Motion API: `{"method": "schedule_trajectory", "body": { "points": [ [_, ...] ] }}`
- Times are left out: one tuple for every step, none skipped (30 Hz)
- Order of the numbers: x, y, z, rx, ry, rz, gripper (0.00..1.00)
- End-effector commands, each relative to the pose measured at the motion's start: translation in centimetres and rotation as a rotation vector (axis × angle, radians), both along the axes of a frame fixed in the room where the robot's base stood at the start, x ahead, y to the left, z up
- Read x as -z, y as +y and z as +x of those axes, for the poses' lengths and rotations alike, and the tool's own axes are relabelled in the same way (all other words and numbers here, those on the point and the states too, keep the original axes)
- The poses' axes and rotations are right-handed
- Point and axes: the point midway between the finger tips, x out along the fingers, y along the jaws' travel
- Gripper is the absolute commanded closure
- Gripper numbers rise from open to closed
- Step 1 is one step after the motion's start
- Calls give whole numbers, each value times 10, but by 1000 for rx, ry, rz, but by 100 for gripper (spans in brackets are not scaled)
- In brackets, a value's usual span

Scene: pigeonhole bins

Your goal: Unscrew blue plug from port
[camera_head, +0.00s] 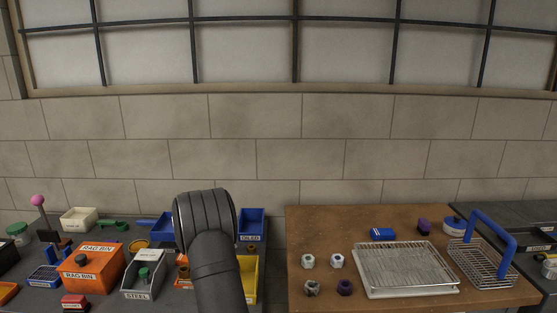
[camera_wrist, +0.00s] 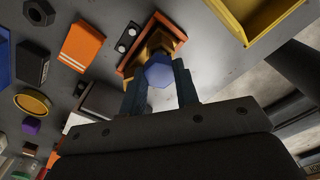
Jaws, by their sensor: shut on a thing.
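The blue plug (camera_wrist: 160,74) is hexagonal and shows in the wrist view between my gripper's two dark fingers (camera_wrist: 160,85). My gripper is shut on it. Just beyond the plug is a brass-coloured port (camera_wrist: 157,46) on an orange base. The plug overlaps the port in this view, and I cannot tell whether it is still threaded in. In the head view my arm hides the gripper and the plug.
In the head view an orange rag bin (camera_head: 95,267), a grey steel bin (camera_head: 144,276) and a blue bin (camera_head: 251,223) stand around my arm. A yellow bin (camera_wrist: 262,14) is close by in the wrist view. A wire tray (camera_head: 405,270) lies on the wooden table.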

Motion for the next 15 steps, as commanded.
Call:
{"method": "schedule_trajectory", "body": {
  "points": [
    [-2, 0, 0, 0, -1, 0, 100],
    [-3, 0, 0, 0, -1, 0, 100],
    [-3, 0, 0, 0, -1, 0, 100],
    [-4, 0, 0, 0, -1, 0, 100],
    [-5, 0, 0, 0, -1, 0, 100],
    [-5, 0, 0, 0, -1, 0, 100],
    [-5, 0, 0, 0, -1, 0, 100],
    [-6, 0, 0, 0, -1, 0, 100],
    [-6, 0, 0, 0, -1, 0, 100],
    [-7, 0, 0, 0, -1, 0, 100],
    [-8, 0, 0, 0, -1, 0, 100],
    [-10, 0, 0, 0, -2, 1, 100],
    [-12, 0, 0, 0, -2, 1, 100],
    [-14, 0, 0, 0, -2, 1, 100],
    [-16, 0, 0, 0, -1, 0, 100]
  ]
}}
